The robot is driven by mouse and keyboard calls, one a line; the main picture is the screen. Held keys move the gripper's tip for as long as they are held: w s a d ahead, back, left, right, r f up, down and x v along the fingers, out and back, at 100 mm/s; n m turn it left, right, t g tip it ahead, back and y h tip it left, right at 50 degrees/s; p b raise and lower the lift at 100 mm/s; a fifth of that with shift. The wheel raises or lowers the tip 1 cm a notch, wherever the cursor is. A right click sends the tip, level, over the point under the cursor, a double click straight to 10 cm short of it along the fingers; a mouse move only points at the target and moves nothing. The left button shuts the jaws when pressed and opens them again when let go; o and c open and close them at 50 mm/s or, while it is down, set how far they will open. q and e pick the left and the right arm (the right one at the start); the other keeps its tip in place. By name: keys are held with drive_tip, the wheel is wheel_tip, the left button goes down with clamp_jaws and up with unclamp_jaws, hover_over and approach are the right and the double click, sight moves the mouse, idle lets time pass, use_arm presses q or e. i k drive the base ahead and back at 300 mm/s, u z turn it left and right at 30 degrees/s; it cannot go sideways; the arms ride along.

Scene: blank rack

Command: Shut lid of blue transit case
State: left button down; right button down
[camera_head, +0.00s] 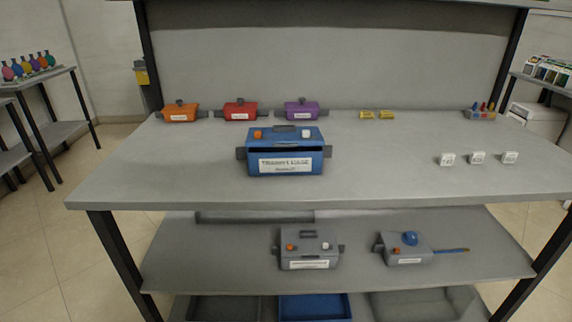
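The blue transit case (262,166) stands on the grey table top, a little left of the middle. A white label is on its front and dark grips are at its sides. Its blue lid (283,138) lies over the top, with a dark handle, an orange knob and a white knob on it. A dark gap shows between the lid's front edge and the body, so the lid looks slightly raised at the front. Neither of my grippers is in view.
Orange (179,113), red (240,111) and purple (302,109) cases stand in a row behind. Small white blocks (478,158) stand at right. Two grey cases (308,262) are on the lower shelf. The table (380,185) is clear around the blue case.

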sight(288, 135)
drive_tip(key=k, duration=0.75)
drive_tip(key=z, duration=0.6)
drive_tip(key=i, duration=1.6)
drive_tip(key=u, duration=0.85)
